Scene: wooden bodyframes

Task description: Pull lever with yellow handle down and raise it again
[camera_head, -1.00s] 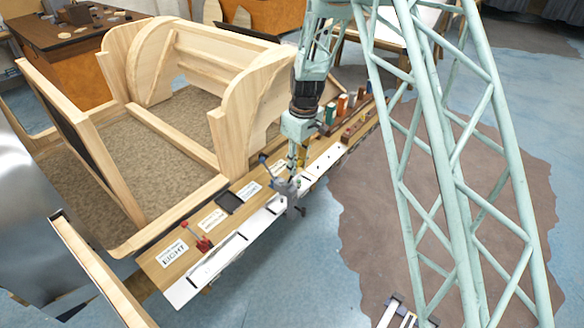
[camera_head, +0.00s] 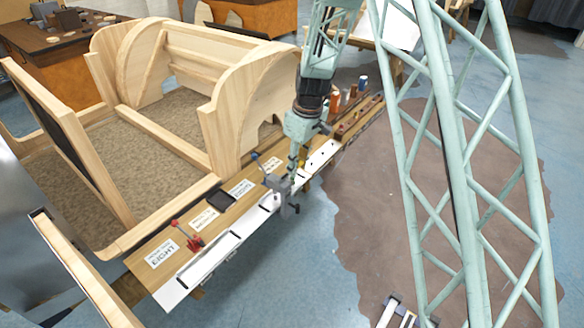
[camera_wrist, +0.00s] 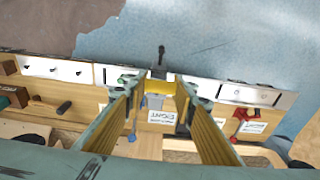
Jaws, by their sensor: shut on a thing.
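The lever with the yellow handle (camera_wrist: 158,73) shows between my fingertips in the wrist view. It belongs to a grey clamp-like fixture (camera_head: 279,188) at the front edge of the wooden board (camera_head: 154,252). My gripper (camera_wrist: 160,84) is shut on the yellow handle, with a finger on either side. It also shows in the head view (camera_head: 294,174), pointing down at the fixture. There the handle is mostly hidden by the fingers, and the lever's exact angle is hard to tell.
A red clamp (camera_head: 192,240) and white labels (camera_head: 162,253) lie farther left on the board. The wooden bodyframe (camera_head: 225,130) rises behind. The floor (camera_head: 300,270) in front is clear.

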